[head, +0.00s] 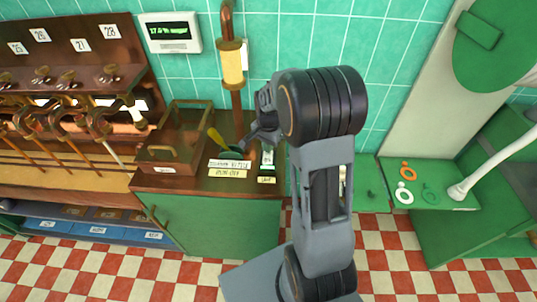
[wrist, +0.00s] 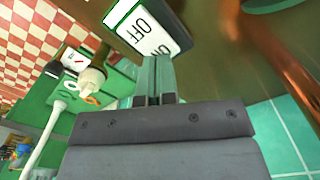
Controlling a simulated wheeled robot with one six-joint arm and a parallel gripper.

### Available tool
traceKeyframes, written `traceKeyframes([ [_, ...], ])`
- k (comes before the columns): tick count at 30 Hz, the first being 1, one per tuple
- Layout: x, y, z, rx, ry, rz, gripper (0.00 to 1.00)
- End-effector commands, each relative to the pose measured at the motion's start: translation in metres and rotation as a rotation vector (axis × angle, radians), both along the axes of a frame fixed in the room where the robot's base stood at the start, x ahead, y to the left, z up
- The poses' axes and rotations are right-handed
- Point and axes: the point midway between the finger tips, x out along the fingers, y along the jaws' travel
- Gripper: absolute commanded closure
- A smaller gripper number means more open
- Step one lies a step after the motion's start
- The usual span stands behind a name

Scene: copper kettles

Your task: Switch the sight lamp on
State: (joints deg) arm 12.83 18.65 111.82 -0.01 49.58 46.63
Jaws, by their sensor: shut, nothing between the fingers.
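The lamp switch box (head: 267,158) stands on the brown counter top, behind a small label (head: 267,180) that seems to read LAMP. In the wrist view its white face (wrist: 150,30) carries the words OFF and ON, with a green strip at the OFF end. My gripper (wrist: 154,65) is shut and empty, its green fingertips overlapping the ON side edge of the face. I cannot tell whether they touch it. In the head view my arm hides most of the gripper. The sight tube (head: 233,66), yellowish, sits on a copper pipe behind the counter.
A display (head: 170,32) hangs on the tiled wall. Green trays with rings (head: 403,193) lie to the right.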

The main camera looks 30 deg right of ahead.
Motion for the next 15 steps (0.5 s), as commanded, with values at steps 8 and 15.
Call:
traceKeyframes([
  [8, 0.000, 0.000, 0.028, 0.000, -0.001, 0.000, 1.00],
  [15, 0.000, 0.000, 0.048, 0.000, -0.001, 0.000, 1.00],
])
